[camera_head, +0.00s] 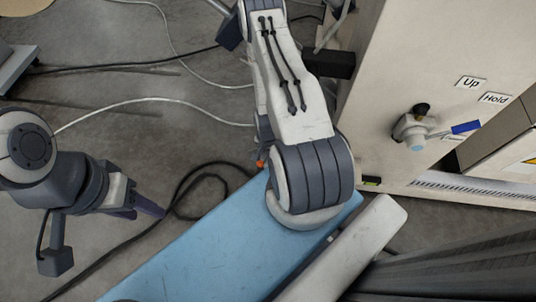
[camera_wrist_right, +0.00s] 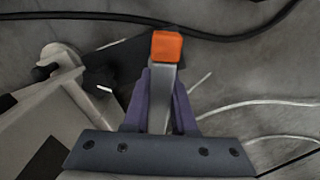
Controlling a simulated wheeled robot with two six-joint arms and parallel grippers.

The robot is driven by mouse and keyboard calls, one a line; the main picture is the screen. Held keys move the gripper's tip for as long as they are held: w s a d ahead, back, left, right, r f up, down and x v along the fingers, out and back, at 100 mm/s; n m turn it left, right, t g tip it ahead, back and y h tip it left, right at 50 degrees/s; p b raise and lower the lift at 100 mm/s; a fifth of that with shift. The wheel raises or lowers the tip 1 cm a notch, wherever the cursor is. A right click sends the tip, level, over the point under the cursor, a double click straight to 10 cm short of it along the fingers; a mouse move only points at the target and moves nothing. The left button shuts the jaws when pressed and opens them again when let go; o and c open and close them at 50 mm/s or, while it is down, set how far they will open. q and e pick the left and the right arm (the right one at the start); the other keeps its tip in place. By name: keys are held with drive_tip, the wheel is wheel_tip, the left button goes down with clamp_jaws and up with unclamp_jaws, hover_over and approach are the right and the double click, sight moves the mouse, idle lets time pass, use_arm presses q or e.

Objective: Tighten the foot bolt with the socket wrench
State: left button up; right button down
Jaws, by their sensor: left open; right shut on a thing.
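The socket wrench (camera_wrist_right: 160,95) shows in the right wrist view as a grey bar with an orange block at its end. My right gripper (camera_wrist_right: 162,82) is shut on it, with a purple finger on each side. In the head view my right arm hides this gripper and most of the wrench; a small orange spot (camera_head: 260,163) shows beside the arm. My left gripper (camera_head: 150,208) is open and empty above the floor at the left. I cannot make out the foot bolt in either view.
A pale cabinet (camera_head: 400,60) stands at the right, with a valve (camera_head: 411,129) with a blue handle and labels "Up" and "Hold". Black and white cables (camera_head: 205,177) lie on the concrete floor. A pale structure (camera_wrist_right: 60,105) is left of the wrench in the wrist view.

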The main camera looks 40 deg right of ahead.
drive_tip(key=shift+f, duration=0.65)
idle(1.4)
drive_tip(key=shift+m, duration=1.2)
